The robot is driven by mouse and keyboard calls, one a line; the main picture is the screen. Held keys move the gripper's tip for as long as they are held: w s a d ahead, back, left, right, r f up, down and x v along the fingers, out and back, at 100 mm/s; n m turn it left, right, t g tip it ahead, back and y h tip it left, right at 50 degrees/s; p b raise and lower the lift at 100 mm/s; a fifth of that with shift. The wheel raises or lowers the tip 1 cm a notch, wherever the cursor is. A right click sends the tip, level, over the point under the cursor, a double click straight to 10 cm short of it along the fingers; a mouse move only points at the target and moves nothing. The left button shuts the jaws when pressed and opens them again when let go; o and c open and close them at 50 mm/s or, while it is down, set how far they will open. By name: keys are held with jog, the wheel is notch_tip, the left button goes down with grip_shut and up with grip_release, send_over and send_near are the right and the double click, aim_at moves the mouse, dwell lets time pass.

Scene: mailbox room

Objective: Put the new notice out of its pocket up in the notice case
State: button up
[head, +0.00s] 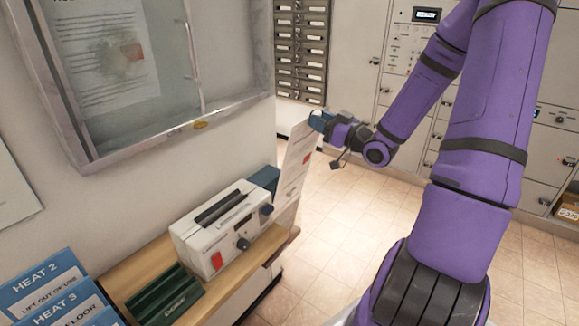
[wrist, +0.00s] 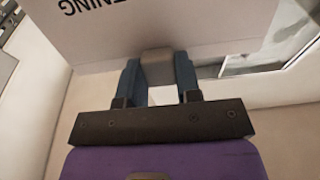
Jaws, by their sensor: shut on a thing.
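My gripper (head: 318,122) is shut on a white sheet, the notice (head: 296,170), which hangs down from the fingers past the right end of the shelf. In the wrist view the blue fingers (wrist: 160,80) close on the edge of the notice (wrist: 215,30), where upside-down dark letters read "NING". The notice case (head: 150,140) is on the wall at upper left, with a metal frame and a glazed front. A sheet with print and a picture (head: 100,60) shows inside it. I cannot tell whether its door is shut. A blue pocket (head: 264,178) stands behind the white device.
A white device (head: 222,228) with knobs and a dark green holder (head: 165,300) stand on the wooden shelf (head: 225,285). Blue signs (head: 50,290) reading "HEAT" are at lower left. Letter boxes (head: 302,50) and lockers (head: 400,100) line the back. The tiled floor is clear.

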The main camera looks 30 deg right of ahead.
jog(key=w+a+r+n+g, duration=0.1)
jog(key=w+a+r, duration=0.3)
jog(key=w+r, duration=0.5)
jog(key=w+a+r+g, duration=0.1)
jog(key=w+a+r, duration=0.25)
jog(key=r, duration=0.95)
notch_tip(320, 180, up, 11)
jog(key=a+m+h, duration=0.1)
jog(key=a, duration=0.2)
jog(key=x, duration=1)
jog(key=shift+r+g, duration=0.2)
jog(key=shift+g, duration=0.1)
jog(key=shift+w+a, duration=0.15)
jog(key=shift+w, duration=0.5)
dwell(0.6)
jog(key=o, duration=0.9)
jog(key=shift+o, duration=0.2)
jog(key=shift+s, duration=0.15)
